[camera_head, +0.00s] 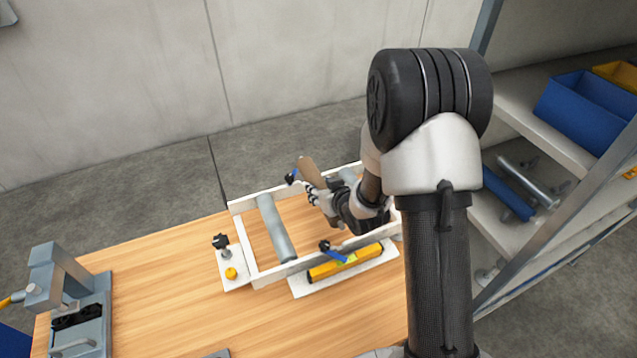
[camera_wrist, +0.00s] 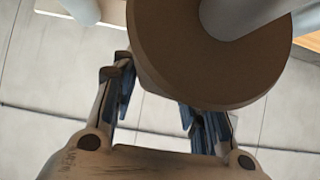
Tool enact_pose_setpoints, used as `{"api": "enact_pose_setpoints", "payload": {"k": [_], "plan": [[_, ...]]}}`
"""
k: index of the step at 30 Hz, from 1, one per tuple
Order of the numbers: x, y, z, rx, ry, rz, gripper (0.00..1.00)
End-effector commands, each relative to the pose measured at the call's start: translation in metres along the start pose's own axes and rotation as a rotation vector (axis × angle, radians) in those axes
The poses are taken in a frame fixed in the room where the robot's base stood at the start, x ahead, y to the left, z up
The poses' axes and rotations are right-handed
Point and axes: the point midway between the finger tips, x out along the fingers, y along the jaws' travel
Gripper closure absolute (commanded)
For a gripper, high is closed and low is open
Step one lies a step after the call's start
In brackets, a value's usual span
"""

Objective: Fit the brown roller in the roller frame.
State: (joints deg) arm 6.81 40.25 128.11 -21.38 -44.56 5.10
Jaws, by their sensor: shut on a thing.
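The roller frame (camera_head: 243,245) is a white, open rectangular frame on the wooden table. A grey roller (camera_head: 275,228) lies across it near its left end, and part of another grey roller (camera_head: 347,176) shows behind my wrist. My gripper (camera_head: 320,190) is above the frame between these two, shut on the brown roller (camera_head: 308,168). In the wrist view the brown roller (camera_wrist: 185,75) shows a large round end, with a grey bar over it. My gripper's fingers (camera_wrist: 160,100) are at its lower edge. My arm hides the right part of the frame and most of the brown roller.
Blue-handled clamps stand at the frame's back (camera_head: 293,177) and front (camera_head: 333,253). A yellow bar (camera_head: 345,263) lies along the front rail. A black knob (camera_head: 220,241) is at the left. A grey fixture (camera_head: 72,300) stands far left. Shelves with a blue bin (camera_head: 585,108) are at right.

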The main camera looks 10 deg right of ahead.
Motion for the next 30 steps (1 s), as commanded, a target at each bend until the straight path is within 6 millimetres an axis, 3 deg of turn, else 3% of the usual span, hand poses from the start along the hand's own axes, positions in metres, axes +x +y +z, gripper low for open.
{"api": "enact_pose_setpoints", "payload": {"k": [21,30], "plan": [[0.034,0.000,0.048,0.000,0.004,0.000,1.00],[0.038,0.000,0.053,-0.001,0.005,0.001,1.00]]}}
